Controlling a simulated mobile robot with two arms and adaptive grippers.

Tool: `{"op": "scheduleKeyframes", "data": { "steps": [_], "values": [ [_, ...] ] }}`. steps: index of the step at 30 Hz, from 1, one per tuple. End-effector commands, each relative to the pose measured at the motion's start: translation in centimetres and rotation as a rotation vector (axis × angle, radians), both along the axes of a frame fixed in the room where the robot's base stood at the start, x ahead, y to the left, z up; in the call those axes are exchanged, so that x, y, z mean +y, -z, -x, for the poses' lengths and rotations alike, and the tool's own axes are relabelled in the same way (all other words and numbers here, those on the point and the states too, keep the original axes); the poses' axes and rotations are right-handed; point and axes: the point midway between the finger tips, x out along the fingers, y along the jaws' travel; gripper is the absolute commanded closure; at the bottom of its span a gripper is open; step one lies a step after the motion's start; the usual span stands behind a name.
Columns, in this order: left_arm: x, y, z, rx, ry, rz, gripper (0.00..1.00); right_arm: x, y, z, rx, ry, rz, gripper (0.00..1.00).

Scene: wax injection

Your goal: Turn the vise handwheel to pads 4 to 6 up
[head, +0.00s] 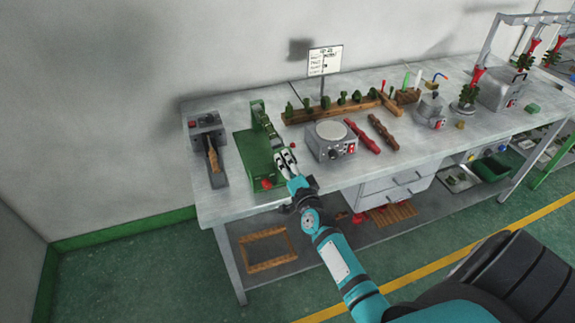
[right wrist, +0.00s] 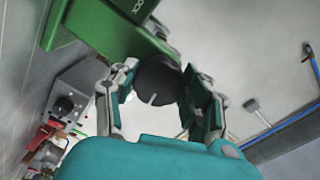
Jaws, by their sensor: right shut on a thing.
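The green vise (head: 245,150) stands on the left part of the bench, with a red knob (head: 266,184) at its front corner. My right gripper (head: 284,159) is at the vise's right side, reaching in from the front. In the right wrist view its fingers are shut on the dark round handwheel (right wrist: 158,82), one finger on each side. The handwheel has a light mark on its face, and the green vise body (right wrist: 95,28) is just beyond it. In the head view the gripper hides the handwheel. The pad numbers are too small to read. My left gripper is not in view.
A grey device with a wooden handle (head: 211,158) stands left of the vise. A grey hotplate box (head: 330,143) is close to the right of my gripper. Behind is a wooden rack (head: 305,115) with green pieces. Red and brown sticks lie farther right.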

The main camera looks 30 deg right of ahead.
Motion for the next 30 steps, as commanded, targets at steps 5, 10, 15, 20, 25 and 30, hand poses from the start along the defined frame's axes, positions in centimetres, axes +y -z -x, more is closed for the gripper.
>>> {"op": "scheduleKeyframes", "data": {
  "steps": [5,10,15,20,25,30],
  "values": [
    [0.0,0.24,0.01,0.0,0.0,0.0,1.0,0.02,0.16,0.05,-0.019,0.001,-0.088,0.84],
    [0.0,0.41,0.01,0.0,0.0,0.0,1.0,0.02,0.17,0.05,-0.038,0.0,-0.17,0.84],
    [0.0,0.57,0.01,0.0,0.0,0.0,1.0,0.02,0.15,0.05,-0.058,0.0,-0.254,0.84],
    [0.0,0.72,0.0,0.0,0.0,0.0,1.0,0.03,0.1,0.03,-0.076,0.0,-0.33,0.84],
    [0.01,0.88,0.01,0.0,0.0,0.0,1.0,0.04,0.06,0.03,-0.097,0.0,-0.413,0.84],
    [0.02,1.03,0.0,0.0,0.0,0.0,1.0,0.05,0.05,0.03,-0.116,0.0,-0.496,0.84]
  ]
}}
